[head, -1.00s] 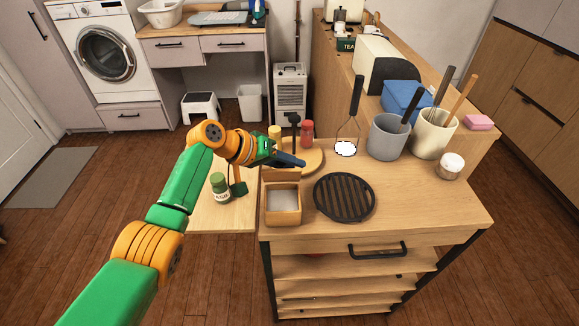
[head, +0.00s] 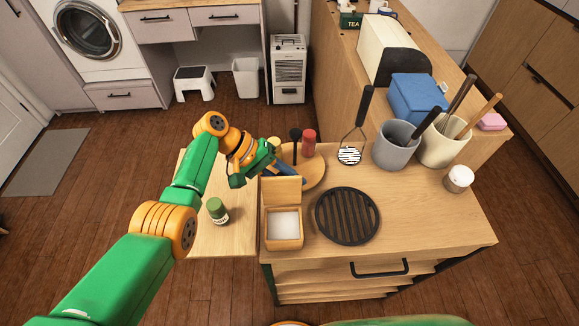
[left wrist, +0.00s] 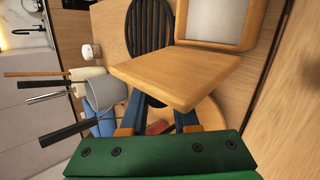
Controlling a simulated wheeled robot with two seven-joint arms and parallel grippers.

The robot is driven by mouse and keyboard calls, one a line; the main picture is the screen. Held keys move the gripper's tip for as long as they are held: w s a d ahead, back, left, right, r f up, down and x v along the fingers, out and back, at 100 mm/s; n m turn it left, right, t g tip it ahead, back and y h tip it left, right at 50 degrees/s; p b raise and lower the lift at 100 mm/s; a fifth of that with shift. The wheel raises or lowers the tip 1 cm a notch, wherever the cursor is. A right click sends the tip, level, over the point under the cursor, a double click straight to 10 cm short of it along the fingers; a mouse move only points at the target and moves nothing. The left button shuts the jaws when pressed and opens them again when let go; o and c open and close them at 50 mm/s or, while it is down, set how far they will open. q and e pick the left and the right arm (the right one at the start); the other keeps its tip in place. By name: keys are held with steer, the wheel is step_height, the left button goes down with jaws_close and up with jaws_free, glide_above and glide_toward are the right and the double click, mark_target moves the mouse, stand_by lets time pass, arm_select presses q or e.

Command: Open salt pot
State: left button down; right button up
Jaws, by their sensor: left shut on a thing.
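The salt pot (head: 284,241) is a square wooden box on the counter's left front part, with white salt (head: 284,222) showing inside. Its wooden lid (head: 282,191) stands raised at the back of the box. In the left wrist view the lid (left wrist: 175,72) fills the middle, with the open box (left wrist: 255,25) beyond it. My left gripper (head: 292,176) is behind the lid and shut on it; its blue fingers (left wrist: 160,114) are partly hidden by the lid in the left wrist view. My right gripper is out of view.
A round board (head: 310,174) with a red-topped shaker (head: 309,143) and a dark mill lies behind the pot. A black trivet (head: 347,216) is to its right. A green-capped jar (head: 217,211) stands on the lower left surface. Utensil pots (head: 394,148) stand further right.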

arm_select(q)
steer(key=shift+f, duration=0.25)
steer(key=c, duration=0.8)
jaws_free()
steer(key=shift+o, duration=0.7)
steer(key=shift+d, duration=0.1)
steer(key=shift+w, duration=0.1)
steer(key=shift+r, duration=0.1)
steer(key=b+v, duration=0.1)
steer(key=v, duration=0.6)
